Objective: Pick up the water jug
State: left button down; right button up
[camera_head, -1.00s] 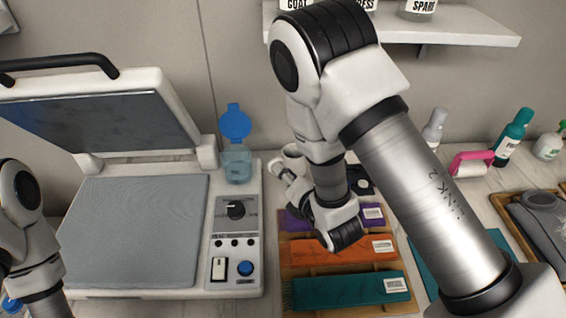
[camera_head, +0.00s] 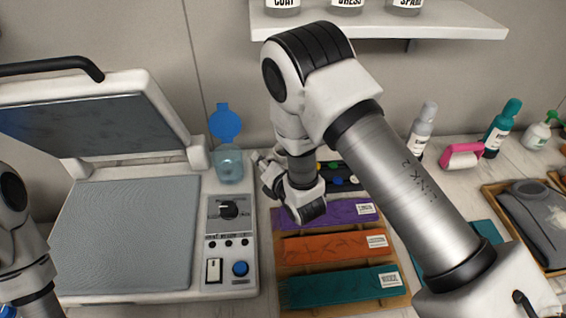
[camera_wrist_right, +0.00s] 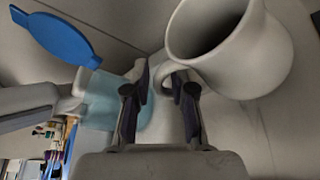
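The water jug (camera_head: 229,167) is a translucent light-blue container with a raised blue lid. It stands behind the press's control panel. In the right wrist view, the jug (camera_wrist_right: 103,103) is on the left, partly behind my left-hand finger. My right gripper (camera_head: 262,166) is just right of the jug in the head view, partly hidden by its own wrist. In the wrist view, the right gripper's fingers (camera_wrist_right: 160,80) are apart with nothing clearly held between them. I cannot tell whether a finger touches the jug. My left arm shows at the left edge, but its gripper is out of view.
A white mug (camera_wrist_right: 240,50) is close on the right in the wrist view, its handle near my right-hand finger. The open heat press (camera_head: 125,235) stands left. A wooden tray (camera_head: 340,301) with coloured pieces lies in front. Bottles (camera_head: 423,131) stand farther right.

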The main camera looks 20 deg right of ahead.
grip_shut()
jog(key=shift+r, duration=0.1)
